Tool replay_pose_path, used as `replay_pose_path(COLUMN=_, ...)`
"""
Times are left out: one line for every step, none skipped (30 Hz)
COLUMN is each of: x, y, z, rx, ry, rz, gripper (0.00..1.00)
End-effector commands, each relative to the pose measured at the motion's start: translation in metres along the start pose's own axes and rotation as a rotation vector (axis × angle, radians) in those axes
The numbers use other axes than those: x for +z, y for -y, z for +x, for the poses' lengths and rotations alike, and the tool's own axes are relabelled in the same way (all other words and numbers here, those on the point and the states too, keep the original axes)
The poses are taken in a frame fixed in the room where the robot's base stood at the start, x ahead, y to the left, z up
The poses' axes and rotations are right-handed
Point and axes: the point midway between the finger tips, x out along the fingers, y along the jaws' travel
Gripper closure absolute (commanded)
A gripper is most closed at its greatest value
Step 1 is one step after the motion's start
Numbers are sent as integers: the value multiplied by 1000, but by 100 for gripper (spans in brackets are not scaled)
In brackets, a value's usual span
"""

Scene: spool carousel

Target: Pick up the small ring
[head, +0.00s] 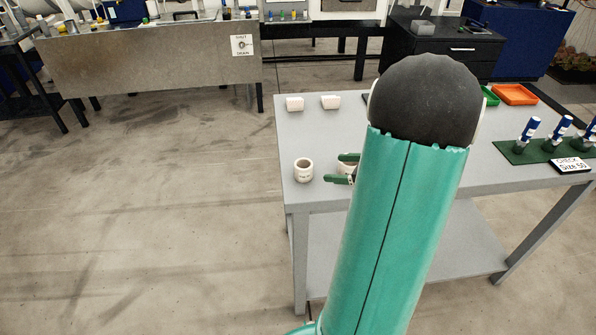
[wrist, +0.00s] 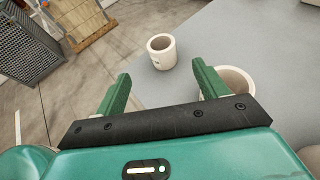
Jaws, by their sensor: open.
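Two off-white, hollow ring-like pieces stand on the grey table (head: 390,190). One ring (head: 303,171) is near the table's left edge. It also shows in the wrist view (wrist: 155,58), ahead of and between the fingertips, looking the smaller of the two. The other ring (wrist: 243,75) is beside my right finger, partly hidden by the finger and the gripper's black plate; it looks larger there but is also nearer. My gripper (head: 331,168) has its green fingers apart, with nothing between them. It also shows in the wrist view (wrist: 161,72). My arm hides part of the table.
An orange tray (head: 515,95) is at the back right. Blue-topped items (head: 528,135) stand on a green mat (head: 512,152) by a sign (head: 570,165). The table's left edge is close to the rings.

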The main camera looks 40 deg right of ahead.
Motion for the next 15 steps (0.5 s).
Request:
replay_pose_path(x=0, y=1, z=4, rx=1, ry=1, rz=1, gripper=28)
replay_pose_path(x=0, y=1, z=7, rx=1, ry=1, rz=0, gripper=28)
replay_pose_path(x=0, y=1, z=13, rx=2, ry=1, rz=0, gripper=28)
replay_pose_path(x=-1, y=1, z=18, rx=3, ry=0, rz=0, gripper=28)
replay_pose_path(x=-1, y=1, z=23, rx=5, ry=0, rz=0, gripper=28)
replay_pose_path(x=-1, y=2, z=31, rx=4, ry=0, rz=0, gripper=28)
replay_pose_path(x=-1, y=2, z=37, rx=4, ry=0, rz=-1, gripper=28)
replay_pose_path(x=-1, y=2, z=42, rx=4, ry=0, rz=-1, gripper=28)
replay_pose_path(x=-1, y=2, z=50, rx=4, ry=0, rz=-1, gripper=28)
replay_pose_path(x=-2, y=2, z=56, rx=4, ry=-1, rz=-1, gripper=28)
replay_pose_path(x=-2, y=2, z=61, rx=4, ry=0, rz=-1, gripper=28)
replay_pose_path(x=-1, y=2, z=67, rx=3, ry=0, rz=-1, gripper=28)
replay_pose_path(x=-1, y=2, z=71, rx=3, ry=0, rz=-1, gripper=28)
replay_pose_path(x=-1, y=2, z=74, rx=2, ry=-1, rz=-1, gripper=28)
replay_pose_path(x=-1, y=2, z=78, rx=2, ry=-1, rz=-1, gripper=28)
